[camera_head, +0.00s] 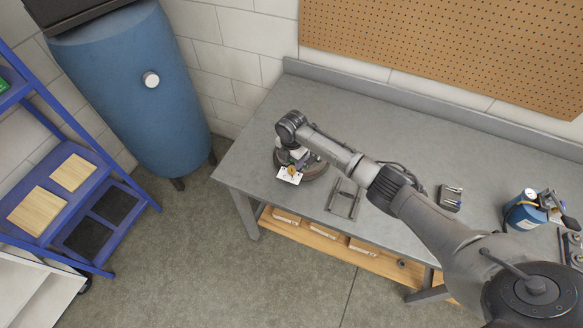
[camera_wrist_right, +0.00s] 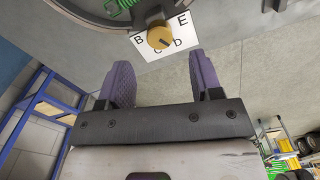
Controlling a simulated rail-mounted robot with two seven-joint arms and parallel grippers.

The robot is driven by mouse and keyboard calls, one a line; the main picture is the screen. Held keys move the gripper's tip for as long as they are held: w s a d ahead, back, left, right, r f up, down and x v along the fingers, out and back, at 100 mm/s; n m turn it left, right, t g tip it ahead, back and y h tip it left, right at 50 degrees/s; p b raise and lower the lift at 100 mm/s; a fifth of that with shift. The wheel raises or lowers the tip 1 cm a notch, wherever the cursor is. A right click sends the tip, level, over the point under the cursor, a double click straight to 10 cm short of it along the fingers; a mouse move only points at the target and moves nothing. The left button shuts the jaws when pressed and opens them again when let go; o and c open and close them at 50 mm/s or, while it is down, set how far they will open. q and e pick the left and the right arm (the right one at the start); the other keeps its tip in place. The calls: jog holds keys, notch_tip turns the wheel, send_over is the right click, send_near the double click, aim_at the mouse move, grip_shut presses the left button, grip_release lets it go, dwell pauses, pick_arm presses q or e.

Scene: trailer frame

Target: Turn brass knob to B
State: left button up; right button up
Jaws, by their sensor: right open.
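The brass knob (camera_wrist_right: 160,37) sits in front of a white letter card (camera_wrist_right: 181,25) that shows B, C, D and E around it. I cannot tell for sure which letter the knob points to. In the head view the knob (camera_head: 292,170) and card (camera_head: 288,177) are small, at the front of a dark round unit (camera_head: 315,170) on the bench. My right gripper (camera_wrist_right: 159,60) is open and empty. Its two purple fingers point toward the card, with the knob between their lines, beyond the tips and apart from them. My left gripper is not in view.
The grey workbench (camera_head: 262,130) has a metal frame (camera_head: 343,199), a small dark tray (camera_head: 450,198) and a blue canister (camera_head: 523,210). A blue tank (camera_head: 135,95) and blue shelf (camera_head: 75,190) stand at left. The bench's back strip is clear.

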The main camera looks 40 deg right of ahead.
aim_at(292, 169)
notch_tip(292, 169, down, 5)
jog(key=shift+r, duration=0.15)
jog(key=shift+f, duration=0.55)
jog(key=shift+c, duration=0.4)
jog(key=c, duration=0.8)
jog(key=shift+c, duration=0.2)
